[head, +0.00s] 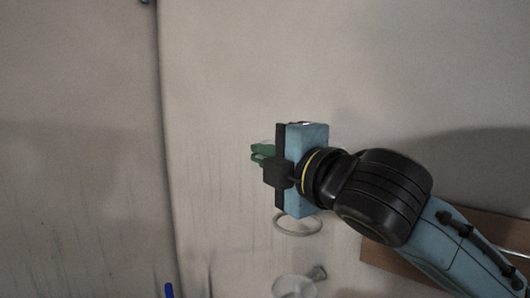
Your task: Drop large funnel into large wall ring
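My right gripper (262,153) is in front of the pale wall, with its green fingertips pointing left. The fingertips look close together, and I cannot tell whether they are open or shut. No funnel is clearly visible between them. A grey wall ring (298,235) shows just below the gripper, its upper part partly hidden by the blue gripper body. A pale, whitish round thing (293,287) with a grey wall mount sits lower at the bottom edge and is cut off; I cannot tell whether it is a funnel or another ring. My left gripper is not in view.
A brown wooden board (385,262) is at the lower right, partly behind my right arm. A small blue object (168,290) shows at the bottom edge, left of the ring. A dark vertical seam divides the wall at left. The wall above the gripper is bare.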

